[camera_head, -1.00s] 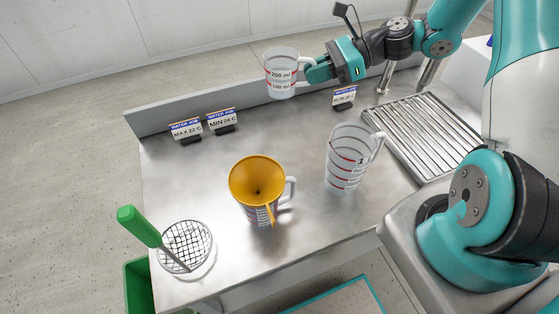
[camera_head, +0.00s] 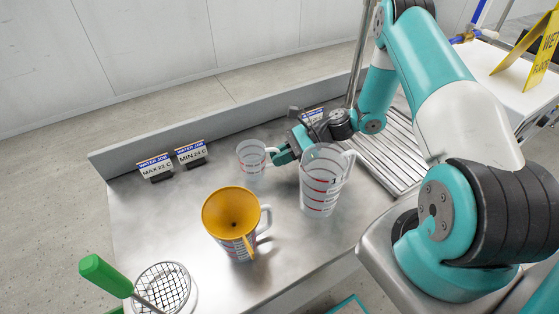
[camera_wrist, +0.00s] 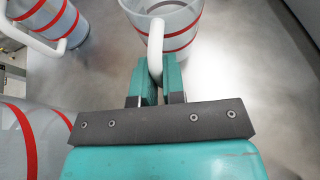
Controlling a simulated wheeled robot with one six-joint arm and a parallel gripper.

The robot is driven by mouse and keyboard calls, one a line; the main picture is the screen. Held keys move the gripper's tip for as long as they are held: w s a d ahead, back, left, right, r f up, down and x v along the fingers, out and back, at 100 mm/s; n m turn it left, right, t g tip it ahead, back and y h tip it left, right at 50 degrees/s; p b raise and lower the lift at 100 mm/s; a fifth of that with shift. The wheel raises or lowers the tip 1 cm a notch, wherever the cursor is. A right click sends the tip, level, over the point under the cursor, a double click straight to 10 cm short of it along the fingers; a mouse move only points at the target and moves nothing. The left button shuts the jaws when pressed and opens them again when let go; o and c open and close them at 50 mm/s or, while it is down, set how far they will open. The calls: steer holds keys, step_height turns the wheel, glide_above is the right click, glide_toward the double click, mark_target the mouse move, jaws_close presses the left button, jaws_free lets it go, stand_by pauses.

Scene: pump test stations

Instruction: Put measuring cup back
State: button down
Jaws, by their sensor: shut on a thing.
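A small clear measuring cup (camera_head: 251,160) with red marks is upright at the back middle of the steel counter, on it or just above it; I cannot tell which. My gripper (camera_head: 281,156) is shut on its white handle from the right. The wrist view also shows the cup (camera_wrist: 182,38), with its handle (camera_wrist: 155,48) between my fingers (camera_wrist: 156,82).
A tall measuring jug (camera_head: 318,190) stands close in front of my gripper. A yellow funnel (camera_head: 228,207) sits in another jug (camera_head: 236,247). Two sign cards (camera_head: 155,168) (camera_head: 190,153) stand at the back left. A green-handled wire strainer (camera_head: 103,275) is front left. A slatted drain (camera_head: 385,155) is right.

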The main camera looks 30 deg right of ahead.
steer(key=shift+f, duration=0.95)
steer(key=shift+f, duration=0.2)
steer(key=c, duration=1.2)
jaws_free()
steer(key=shift+r, duration=0.1)
